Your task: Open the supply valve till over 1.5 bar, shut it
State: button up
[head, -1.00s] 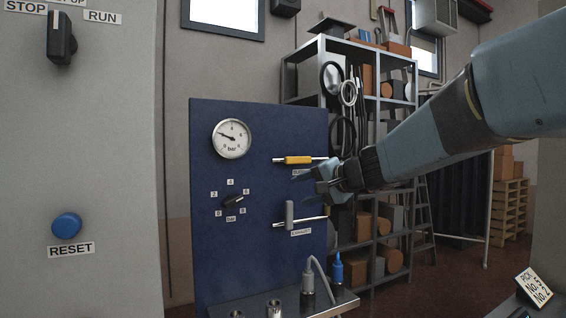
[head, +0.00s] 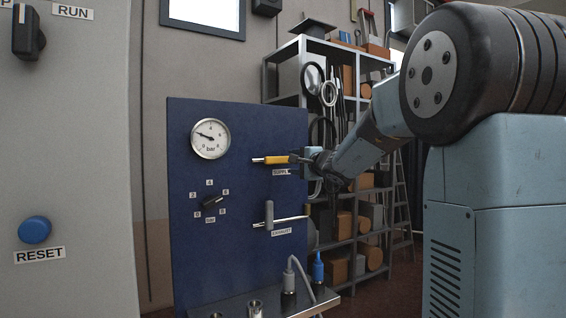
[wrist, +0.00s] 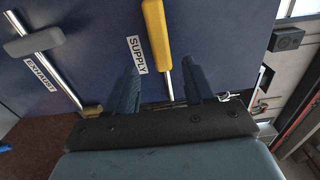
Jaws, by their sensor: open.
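The supply valve's yellow handle (head: 275,160) lies in line with its horizontal pipe on the blue panel (head: 230,265). It also shows in the wrist view (wrist: 156,35), beside the SUPPLY label (wrist: 137,55). My gripper (head: 299,158) is open at the right end of this valve. In the wrist view my gripper's fingers (wrist: 163,82) stand on either side of the handle's end and the pipe, with gaps. The round bar gauge (head: 210,138) has its needle pointing left and slightly up; the exact reading is too small to tell.
The grey exhaust handle (head: 269,214) stands across its pipe below. A black selector knob (head: 212,201) sits left of it. A shelf (head: 265,311) with connectors juts out at the panel's foot. A grey cabinet (head: 80,130) stands left, a loaded rack (head: 346,53) behind.

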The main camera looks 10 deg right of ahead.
aim_at(285, 161)
jog(key=x, duration=0.8)
jog(key=shift+w+a, duration=0.1)
jog(key=shift+f, duration=0.1)
grip_shut()
dwell(0.5)
